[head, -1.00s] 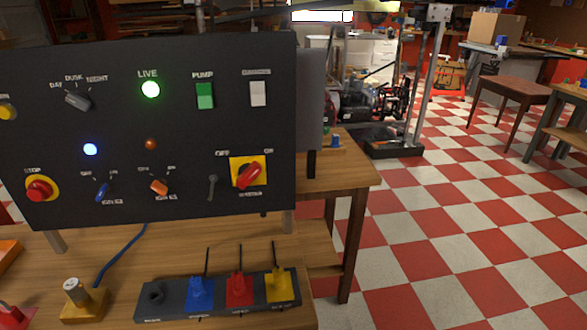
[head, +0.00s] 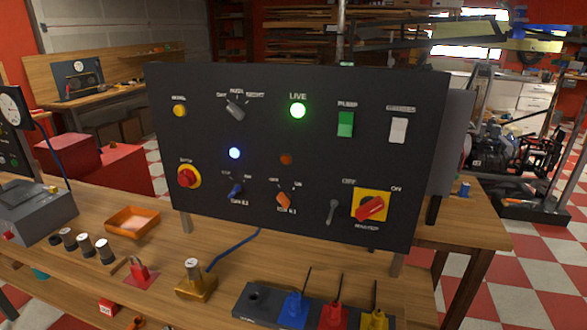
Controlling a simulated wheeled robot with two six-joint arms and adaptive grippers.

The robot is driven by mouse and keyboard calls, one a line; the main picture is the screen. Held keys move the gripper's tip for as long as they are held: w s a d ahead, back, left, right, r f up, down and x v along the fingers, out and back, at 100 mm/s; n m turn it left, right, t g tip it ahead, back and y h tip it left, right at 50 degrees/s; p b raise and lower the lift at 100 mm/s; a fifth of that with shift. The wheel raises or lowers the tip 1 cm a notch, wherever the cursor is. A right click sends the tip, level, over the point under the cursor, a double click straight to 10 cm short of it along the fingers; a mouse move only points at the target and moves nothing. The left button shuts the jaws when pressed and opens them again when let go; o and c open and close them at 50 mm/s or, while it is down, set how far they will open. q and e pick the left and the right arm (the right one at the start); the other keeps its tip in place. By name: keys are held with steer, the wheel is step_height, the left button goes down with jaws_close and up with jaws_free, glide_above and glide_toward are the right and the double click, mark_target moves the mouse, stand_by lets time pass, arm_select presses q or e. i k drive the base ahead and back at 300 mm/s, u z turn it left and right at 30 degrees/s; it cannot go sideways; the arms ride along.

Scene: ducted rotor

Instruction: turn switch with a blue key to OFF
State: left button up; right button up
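The switch with the blue key (head: 235,190) is at the lower left of the black control panel (head: 330,225), to the right of the red stop button. Small white position marks sit above the key and a label below it, too small to read surely. A similar switch with an orange key (head: 284,200) is to its right. A blue lamp (head: 234,153) is lit above the blue key. The green LIVE lamp (head: 298,111) is also lit. Neither of my grippers is in view.
The panel stands on a wooden bench (head: 150,245). In front are a brass block (head: 196,284) with a blue cable, a dark strip (head: 258,300) with blue, red and yellow plugs, and an orange tray (head: 132,222). A red-handled rotary switch (head: 370,207) is at the panel's lower right.

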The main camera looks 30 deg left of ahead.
mark_target(237, 188)
steer(key=u, duration=1.1)
